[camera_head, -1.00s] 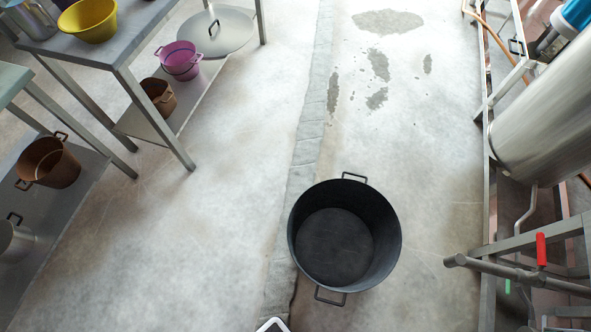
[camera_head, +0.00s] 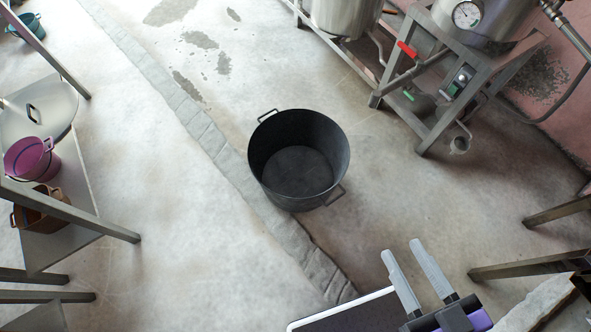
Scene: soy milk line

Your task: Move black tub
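The black tub (camera_head: 299,158) stands upright on the concrete floor near the middle of the head view. It is round, open at the top and looks empty. It has one handle at its upper left rim and one at its lower right. My gripper (camera_head: 415,262) shows at the bottom right, with its two pale fingers parted and nothing between them. It is apart from the tub, below and to the right of it in the picture.
Steel tanks on a metal frame (camera_head: 440,100) stand at the upper right. Metal table legs (camera_head: 530,262) reach in at the lower right. Shelves on the left hold a purple bucket (camera_head: 32,160) and a brown tub (camera_head: 40,207). Open floor surrounds the black tub.

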